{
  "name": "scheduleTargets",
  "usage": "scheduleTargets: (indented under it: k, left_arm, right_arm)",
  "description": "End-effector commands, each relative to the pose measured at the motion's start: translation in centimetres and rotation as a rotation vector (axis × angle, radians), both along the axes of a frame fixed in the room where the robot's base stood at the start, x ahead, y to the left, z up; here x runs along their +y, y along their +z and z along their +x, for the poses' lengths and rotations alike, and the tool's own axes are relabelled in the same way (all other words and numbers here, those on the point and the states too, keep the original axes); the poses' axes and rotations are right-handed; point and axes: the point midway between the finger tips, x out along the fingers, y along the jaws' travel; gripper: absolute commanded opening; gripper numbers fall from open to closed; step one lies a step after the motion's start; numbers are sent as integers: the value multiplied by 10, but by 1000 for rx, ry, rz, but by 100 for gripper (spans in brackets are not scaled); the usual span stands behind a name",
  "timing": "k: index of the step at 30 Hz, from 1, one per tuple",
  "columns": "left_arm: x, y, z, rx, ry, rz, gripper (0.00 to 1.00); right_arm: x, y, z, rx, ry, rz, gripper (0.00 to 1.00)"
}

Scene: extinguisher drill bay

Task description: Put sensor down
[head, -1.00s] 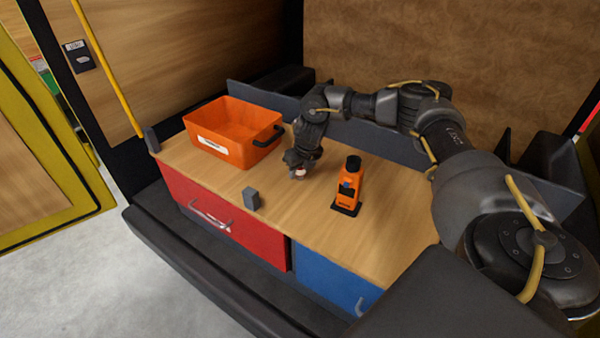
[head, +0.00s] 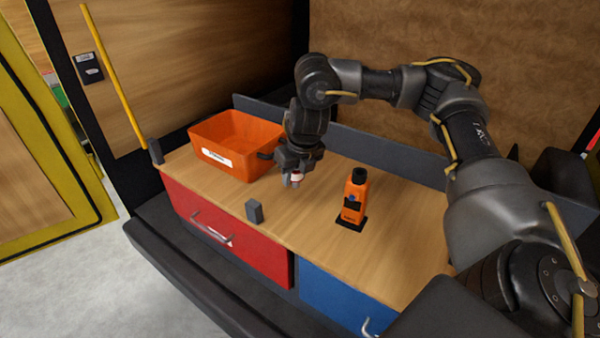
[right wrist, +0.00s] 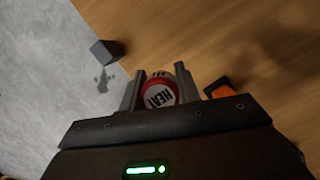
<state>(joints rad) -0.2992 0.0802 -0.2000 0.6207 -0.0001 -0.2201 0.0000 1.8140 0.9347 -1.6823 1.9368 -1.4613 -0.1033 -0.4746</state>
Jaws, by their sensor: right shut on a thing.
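The sensor (right wrist: 159,93) is a small round red and white thing with "HEAT" lettering, seen in the right wrist view between my right gripper's fingers (right wrist: 158,88). In the head view my right gripper (head: 292,180) points down over the wooden worktop (head: 290,222) and is shut on the sensor, whose white and reddish part (head: 297,177) shows at the fingertips. I cannot tell whether the sensor touches the worktop. My left gripper is not in view.
An orange bin (head: 228,167) stands left of the gripper. An orange device on a black base (head: 353,200) stands to the right. A small grey block (head: 254,211) is at the front edge, above the red drawer (head: 230,236). Bare worktop lies between them.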

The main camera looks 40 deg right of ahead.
Motion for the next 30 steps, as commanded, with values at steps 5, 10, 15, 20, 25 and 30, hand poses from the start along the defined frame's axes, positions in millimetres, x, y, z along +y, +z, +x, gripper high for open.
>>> scheduleTargets:
  k: [5, 10, 15, 20, 25, 30]
  left_arm:
    - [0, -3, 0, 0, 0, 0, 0]
    - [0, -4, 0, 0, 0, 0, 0]
    - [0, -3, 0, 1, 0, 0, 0]
    - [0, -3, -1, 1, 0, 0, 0]
    - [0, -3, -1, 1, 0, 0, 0]
    - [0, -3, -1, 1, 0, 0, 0]
  right_arm:
    - [19, 10, -14, -2, 3, -1, 6]
    - [26, 13, -20, 1, 1, 0, 6]
    - [27, 14, -21, 1, 0, 0, 6]
    - [27, 14, -21, 1, -2, 0, 6]
    - [27, 15, -21, -1, -82, -2, 6]
    - [30, 14, -26, -3, -332, -6, 6]
